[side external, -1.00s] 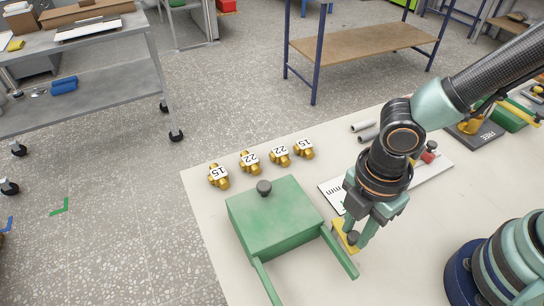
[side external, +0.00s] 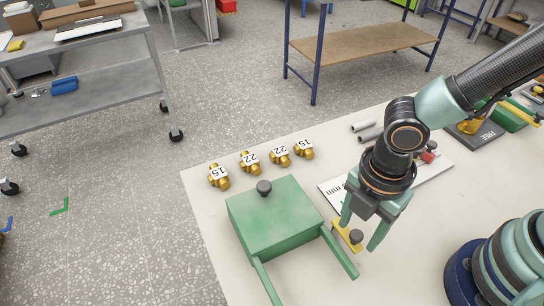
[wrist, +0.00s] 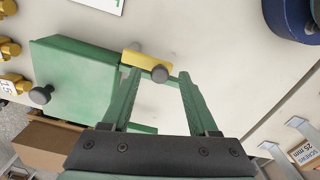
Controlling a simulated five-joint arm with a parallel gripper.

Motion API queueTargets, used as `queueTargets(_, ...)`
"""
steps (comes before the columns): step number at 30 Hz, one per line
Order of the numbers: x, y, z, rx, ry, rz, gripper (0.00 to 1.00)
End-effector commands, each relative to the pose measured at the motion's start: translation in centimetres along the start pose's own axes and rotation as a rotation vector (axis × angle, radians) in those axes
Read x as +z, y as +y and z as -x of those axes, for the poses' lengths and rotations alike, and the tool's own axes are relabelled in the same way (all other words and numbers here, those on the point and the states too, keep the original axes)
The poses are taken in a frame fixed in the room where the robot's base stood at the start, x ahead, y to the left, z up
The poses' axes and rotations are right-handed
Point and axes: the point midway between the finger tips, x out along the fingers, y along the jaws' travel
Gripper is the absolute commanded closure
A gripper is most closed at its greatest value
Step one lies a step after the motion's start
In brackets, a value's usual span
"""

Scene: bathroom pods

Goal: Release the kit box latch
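The green kit box (side external: 272,225) sits near the table's left edge, its lid shut, with a dark knob (side external: 264,187) on top. The yellow latch (side external: 341,230) with its own dark knob (side external: 356,236) is at the box's right side. My gripper (side external: 360,238) is open around the latch knob, one finger on each side. In the wrist view, my gripper (wrist: 156,74) has its fingers well apart, with the latch knob (wrist: 160,74) between them and gaps on both sides. The yellow latch plate (wrist: 146,60) shows beyond the tips.
Two green bars (side external: 338,252) stick out from the box's front. Several brass fittings (side external: 250,162) with number labels stand behind it. A white plate (side external: 330,197) lies right of the box, and grey tubes (side external: 368,136) lie farther back. The table in front of the latch is clear.

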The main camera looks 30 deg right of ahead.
Motion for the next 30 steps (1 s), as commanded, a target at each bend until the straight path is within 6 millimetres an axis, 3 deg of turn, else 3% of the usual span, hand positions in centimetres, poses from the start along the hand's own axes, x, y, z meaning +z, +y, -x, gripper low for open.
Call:
queueTargets(8,0.0,0.0,0.1,0.001,0.001,-0.001,0.41)
queueTargets(13,-0.1,0.1,1.3,0.005,0.003,-0.001,0.41)
queueTargets(30,-0.1,0.1,11.0,0.004,0.002,-0.001,0.41)
